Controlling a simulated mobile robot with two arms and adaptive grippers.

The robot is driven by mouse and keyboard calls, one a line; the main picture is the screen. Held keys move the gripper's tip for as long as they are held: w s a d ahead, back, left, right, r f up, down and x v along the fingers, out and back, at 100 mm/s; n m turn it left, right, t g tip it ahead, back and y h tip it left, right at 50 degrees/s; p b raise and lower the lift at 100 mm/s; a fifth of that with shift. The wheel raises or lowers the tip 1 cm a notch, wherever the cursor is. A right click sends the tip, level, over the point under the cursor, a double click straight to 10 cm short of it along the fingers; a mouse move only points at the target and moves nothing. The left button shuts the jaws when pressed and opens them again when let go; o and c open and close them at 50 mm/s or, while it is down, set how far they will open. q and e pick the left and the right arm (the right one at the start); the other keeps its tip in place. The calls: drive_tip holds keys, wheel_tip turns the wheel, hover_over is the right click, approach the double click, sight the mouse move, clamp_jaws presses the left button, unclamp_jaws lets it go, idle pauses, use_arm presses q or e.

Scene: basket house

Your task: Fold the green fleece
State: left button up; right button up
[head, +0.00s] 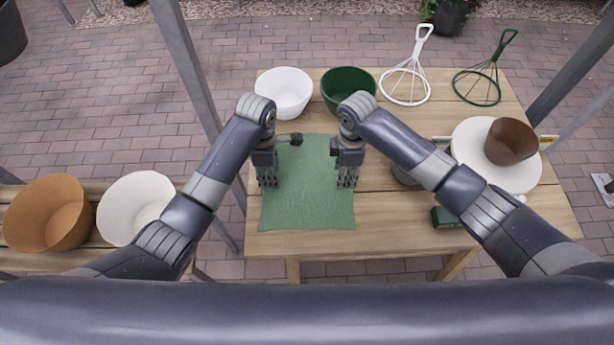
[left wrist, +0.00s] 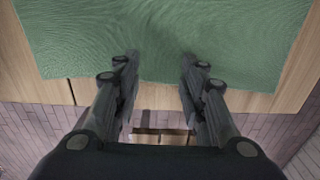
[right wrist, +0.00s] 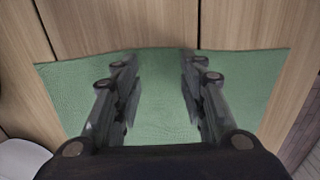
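The green fleece (head: 308,207) lies spread out flat on the wooden table, with its near edge close to the table's front edge. My left gripper (head: 267,183) points down over the fleece's left side. In the left wrist view its fingers (left wrist: 159,65) are apart, at an edge of the fleece (left wrist: 225,35). My right gripper (head: 347,183) points down at the fleece's right edge. In the right wrist view its fingers (right wrist: 159,68) are apart, with fleece (right wrist: 158,100) between them and nothing gripped. I cannot tell whether the fingertips touch the cloth.
A white bowl (head: 284,92) and a green bowl (head: 347,91) stand behind the fleece. White (head: 407,82) and green (head: 478,88) wire frames lie at the back right. A brown pot (head: 511,141) sits on a white disc (head: 475,150). A small dark box (head: 446,218) is at right.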

use_arm(q)
drive_tip(key=shift+f, duration=0.1)
use_arm(e)
drive_tip(key=shift+f, duration=0.15)
use_arm(q)
drive_tip(key=shift+f, duration=0.1)
drive_tip(key=c, duration=0.9)
use_arm(e)
drive_tip(key=shift+f, duration=0.15)
drive_tip(key=c, duration=0.9)
use_arm(q)
clamp_jaws()
use_arm(e)
clamp_jaws()
use_arm(q)
drive_tip(key=shift+s+a+f, duration=0.1)
use_arm(e)
drive_tip(key=shift+s+d+f, duration=0.1)
drive_tip(key=shift+r, duration=0.2)
